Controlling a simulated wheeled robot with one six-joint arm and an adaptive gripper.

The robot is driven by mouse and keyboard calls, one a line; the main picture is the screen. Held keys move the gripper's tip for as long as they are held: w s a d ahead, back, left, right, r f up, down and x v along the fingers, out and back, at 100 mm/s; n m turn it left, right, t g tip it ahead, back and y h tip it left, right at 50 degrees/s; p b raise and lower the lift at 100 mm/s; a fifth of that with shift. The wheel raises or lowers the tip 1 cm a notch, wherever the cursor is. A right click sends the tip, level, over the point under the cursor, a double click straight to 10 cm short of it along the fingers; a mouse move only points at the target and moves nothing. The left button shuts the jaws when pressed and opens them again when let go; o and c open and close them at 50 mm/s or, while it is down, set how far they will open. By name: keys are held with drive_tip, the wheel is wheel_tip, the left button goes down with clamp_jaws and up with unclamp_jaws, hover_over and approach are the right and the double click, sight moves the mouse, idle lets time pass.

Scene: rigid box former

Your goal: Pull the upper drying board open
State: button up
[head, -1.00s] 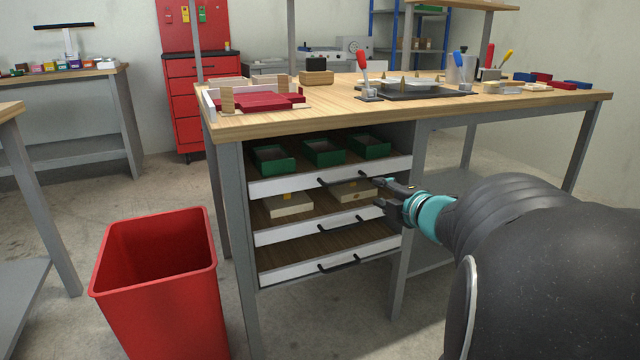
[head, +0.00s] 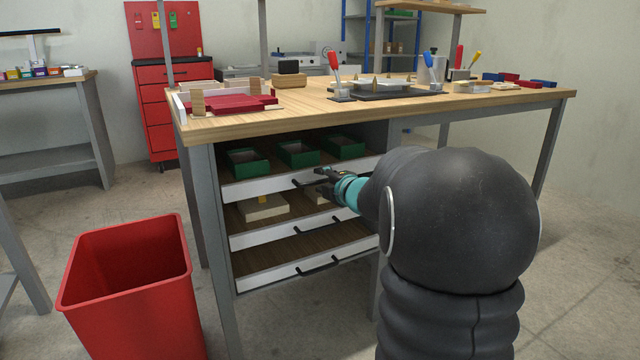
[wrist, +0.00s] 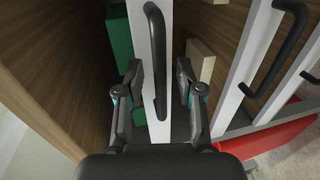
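The upper drying board (head: 258,187) is the top one of three boards under the workbench, with a white front and several green boxes on it. Its black bar handle (wrist: 154,50) lies between the fingers of my gripper (wrist: 160,85) in the wrist view, where the white front (wrist: 137,30) also shows. My gripper is open, with one finger on each side of the handle and gaps visible. In the head view my gripper (head: 326,180) is at the upper front and covers part of the handle. The board looks about level with the fronts below.
The middle board (head: 256,238) holds pale boxes (head: 262,208), and the lower board (head: 262,279) looks empty. A red bin (head: 125,290) stands on the floor at left. The workbench top (head: 240,122) overhangs the boards. Floor in front is clear.

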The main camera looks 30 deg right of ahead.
drive_tip(key=shift+w, duration=0.15)
drive_tip(key=shift+c, duration=0.2)
clamp_jaws()
